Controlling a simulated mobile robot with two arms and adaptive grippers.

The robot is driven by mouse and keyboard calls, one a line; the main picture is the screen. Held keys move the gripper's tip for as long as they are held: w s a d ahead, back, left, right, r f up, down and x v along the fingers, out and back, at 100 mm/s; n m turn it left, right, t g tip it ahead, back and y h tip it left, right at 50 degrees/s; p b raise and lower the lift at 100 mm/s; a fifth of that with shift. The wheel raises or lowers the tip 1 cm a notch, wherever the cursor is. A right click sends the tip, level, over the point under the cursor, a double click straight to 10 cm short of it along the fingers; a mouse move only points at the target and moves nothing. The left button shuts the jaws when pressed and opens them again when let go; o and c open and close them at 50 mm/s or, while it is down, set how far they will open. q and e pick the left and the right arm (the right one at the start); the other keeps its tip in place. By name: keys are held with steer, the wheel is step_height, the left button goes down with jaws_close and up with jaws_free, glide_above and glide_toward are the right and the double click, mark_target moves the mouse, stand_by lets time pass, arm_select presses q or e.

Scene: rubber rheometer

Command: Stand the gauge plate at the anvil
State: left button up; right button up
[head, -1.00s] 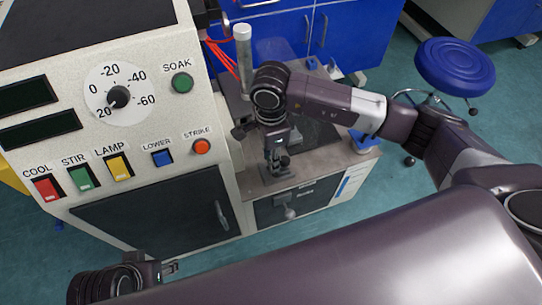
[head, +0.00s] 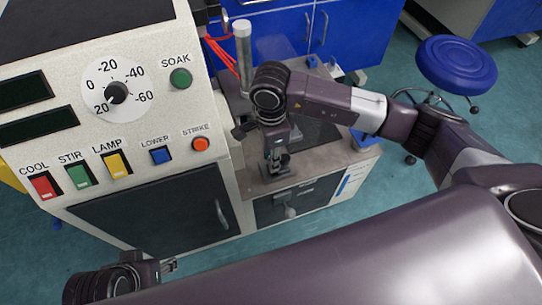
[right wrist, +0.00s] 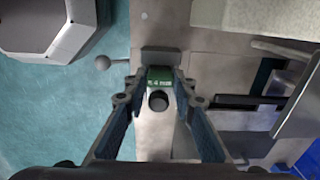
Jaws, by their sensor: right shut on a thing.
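In the right wrist view, a small green piece with white lettering (right wrist: 160,77), which looks like the gauge plate, sits between my fingertips. A dark round knob (right wrist: 158,101) shows just below it. My right gripper (right wrist: 161,86) is shut on this piece, close above the grey bench top. It also shows in the head view (head: 278,161), where the piece itself is too small to make out. A grey block (right wrist: 162,55) lies just beyond the green piece; I cannot tell whether it is the anvil or whether they touch. My left gripper (head: 169,266) shows only partly at lower left, its opening unclear.
The control panel with coloured switches and a dial (head: 97,125) stands left of my right arm. A clear upright tube (head: 243,58) and red wires (head: 222,54) rise behind the gripper. A blue stool (head: 456,65) stands on the floor at the right.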

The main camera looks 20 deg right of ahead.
arm_select(q)
steer(key=shift+w+d+f+b, duration=0.1)
steer(key=shift+w+f+b, duration=0.3)
steer(key=shift+f+b, duration=0.1)
arm_select(e)
steer(key=shift+f, duration=0.6)
arm_select(q)
steer(key=shift+r, duration=0.1)
arm_select(e)
steer(key=o, duration=1)
arm_select(q)
steer(key=shift+w, duration=0.1)
arm_select(e)
step_height(320, 180, up, 12)
arm_select(q)
steer(key=shift+s, duration=0.2)
arm_select(e)
steer(key=shift+f, duration=0.1)
